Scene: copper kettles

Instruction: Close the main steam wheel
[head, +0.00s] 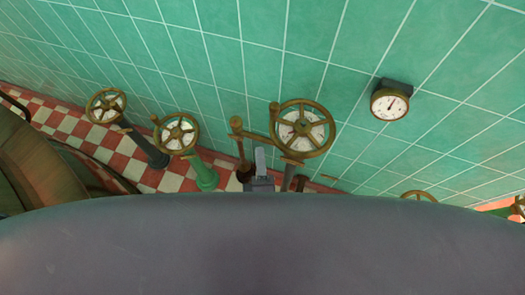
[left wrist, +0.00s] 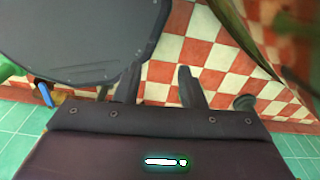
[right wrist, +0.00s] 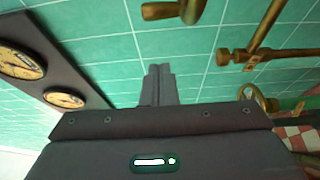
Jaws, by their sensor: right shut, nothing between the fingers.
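Several brass hand wheels with white dials stand on columns along the wall in the head view. The largest wheel (head: 304,103) is right of centre; I cannot read a label that marks it as the main steam wheel. A brass handle (head: 236,124) stands left of it. Two smaller wheels, (head: 179,117) on a green column and a further wheel (head: 106,91) on a dark column, are to the left. My right gripper (head: 261,158) is shut and empty, just below the largest wheel in the picture. In the right wrist view a brass handle (right wrist: 172,11) is beyond its fingertips. My left gripper (left wrist: 158,82) is open and empty over the floor.
A round gauge (head: 389,105) is on the green tiled wall. Two gauges on a dark board (right wrist: 72,72) show in the right wrist view. Another wheel (head: 419,196) is partly hidden at right. A brown rounded body (head: 42,170) stands at left. The chequered floor (left wrist: 215,65) shows below.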

